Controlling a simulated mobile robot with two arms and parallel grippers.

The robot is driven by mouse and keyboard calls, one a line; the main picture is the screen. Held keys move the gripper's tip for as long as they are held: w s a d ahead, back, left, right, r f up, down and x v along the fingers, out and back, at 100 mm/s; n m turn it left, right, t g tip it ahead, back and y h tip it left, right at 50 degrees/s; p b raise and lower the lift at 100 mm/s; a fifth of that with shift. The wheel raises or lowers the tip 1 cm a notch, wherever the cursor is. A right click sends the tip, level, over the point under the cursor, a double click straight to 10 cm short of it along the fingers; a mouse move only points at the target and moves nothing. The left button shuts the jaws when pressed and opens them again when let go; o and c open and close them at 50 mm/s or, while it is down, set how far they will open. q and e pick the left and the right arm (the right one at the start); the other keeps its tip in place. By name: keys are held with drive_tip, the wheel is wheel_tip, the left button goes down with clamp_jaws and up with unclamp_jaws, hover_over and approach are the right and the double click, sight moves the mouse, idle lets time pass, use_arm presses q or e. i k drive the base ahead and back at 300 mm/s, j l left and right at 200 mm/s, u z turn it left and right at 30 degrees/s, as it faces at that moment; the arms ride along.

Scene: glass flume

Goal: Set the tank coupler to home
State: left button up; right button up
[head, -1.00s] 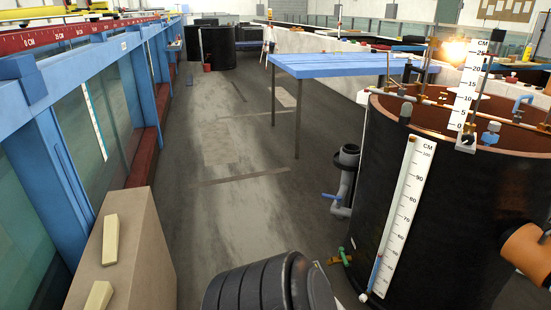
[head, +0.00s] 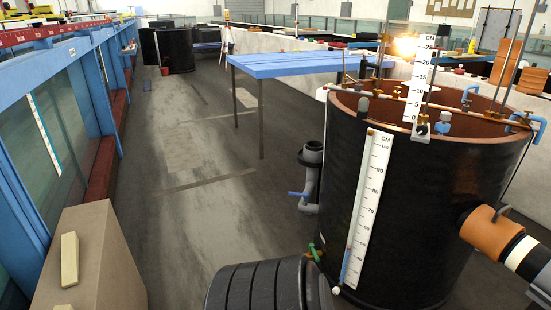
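A large black tank (head: 425,200) with a copper-coloured inside stands at the right of the head view. An orange coupler (head: 491,228) sits low on its right side. A black and white pipe (head: 527,255) runs from the coupler toward the right edge. A small dark piece like a handle shows at the coupler's top. I cannot tell from here which setting the coupler is at. Neither of my grippers shows in the head view.
A black ribbed cylinder (head: 262,287) lies at the bottom middle. A grey pipe with a blue handle (head: 310,178) stands left of the tank. A blue table (head: 290,66) is behind. A beige block (head: 105,262) and the glass flume (head: 50,125) line the left. The middle floor is clear.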

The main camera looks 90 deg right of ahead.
sight(488, 231)
drive_tip(key=z, duration=2.1)
